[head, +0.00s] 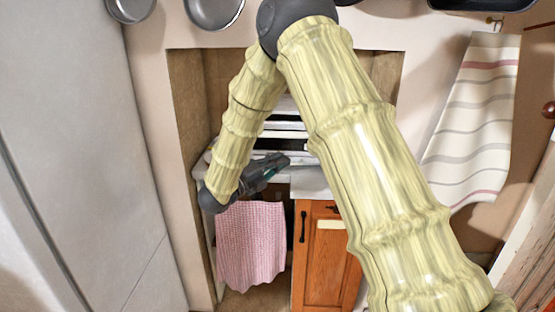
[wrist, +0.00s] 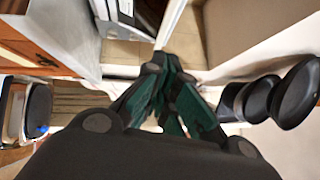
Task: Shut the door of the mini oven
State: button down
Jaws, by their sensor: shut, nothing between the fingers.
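A white and dark appliance, which looks like the mini oven (head: 287,134), stands in the wall recess. My arm hides much of it, and I cannot tell how far its door is open. My gripper (head: 283,161) is at the front of the recess, just below the appliance in the picture, pointing right. I cannot tell whether it touches the appliance. In the wrist view my gripper's green-sided fingers (wrist: 172,100) are together with nothing between them. A white and dark appliance part (wrist: 122,14) shows beyond them at the top; I cannot tell which part it is.
A pink checked towel (head: 250,243) hangs below my gripper, beside a wooden cabinet (head: 325,262). A tall grey-white panel (head: 85,140) stands at left. Pans (head: 213,10) hang above, and a striped towel (head: 474,120) hangs at right. The recess's side walls limit sideways room.

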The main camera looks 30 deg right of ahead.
jog(key=w+d+r+p, duration=0.2)
jog(key=w+d+p, duration=0.1)
jog(key=d, duration=0.6)
jog(key=shift+w+d, duration=0.2)
jog(key=shift+w, duration=0.45)
